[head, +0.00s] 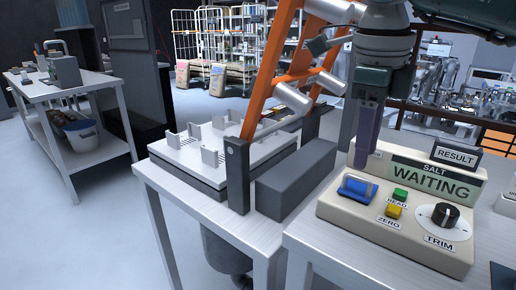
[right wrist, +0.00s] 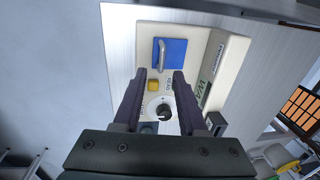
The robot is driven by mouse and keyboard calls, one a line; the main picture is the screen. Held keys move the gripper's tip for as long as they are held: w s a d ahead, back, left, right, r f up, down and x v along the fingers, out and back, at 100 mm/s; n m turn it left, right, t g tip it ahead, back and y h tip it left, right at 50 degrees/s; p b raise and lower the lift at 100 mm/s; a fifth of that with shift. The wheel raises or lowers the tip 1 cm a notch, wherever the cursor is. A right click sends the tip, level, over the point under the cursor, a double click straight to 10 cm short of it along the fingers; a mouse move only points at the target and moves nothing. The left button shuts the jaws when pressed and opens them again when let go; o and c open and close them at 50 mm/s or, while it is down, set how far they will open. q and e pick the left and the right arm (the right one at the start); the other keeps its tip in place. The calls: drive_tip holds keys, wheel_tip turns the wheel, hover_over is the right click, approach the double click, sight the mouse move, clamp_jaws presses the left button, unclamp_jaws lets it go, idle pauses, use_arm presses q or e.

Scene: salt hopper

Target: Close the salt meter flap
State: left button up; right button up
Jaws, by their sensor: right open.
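The salt meter (head: 400,225) is a cream box on the metal table, with a raised back panel reading "SALT WAITING". Its blue flap (head: 357,188) is at the left of the top face. In the right wrist view the flap (right wrist: 170,53) is a blue square with a silver bar along one edge. I cannot tell how far it stands open. My right gripper (head: 367,140) points down above the meter, behind the flap in the head view. In the wrist view the gripper (right wrist: 152,78) is open and empty, its fingers apart. My left gripper is not in view.
A green button (head: 400,194), a yellow button (head: 393,211) and a black trim knob (head: 445,215) sit beside the flap. A "RESULT" sign (head: 456,155) stands on the back panel. A grey block (head: 297,178) and an orange frame (head: 268,75) stand to the left.

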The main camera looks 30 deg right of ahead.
wheel_tip(320, 180, up, 6)
drive_tip(key=shift+s+a+r, duration=0.15)
drive_tip(key=shift+s+a, duration=0.05)
drive_tip(key=shift+a, duration=0.2)
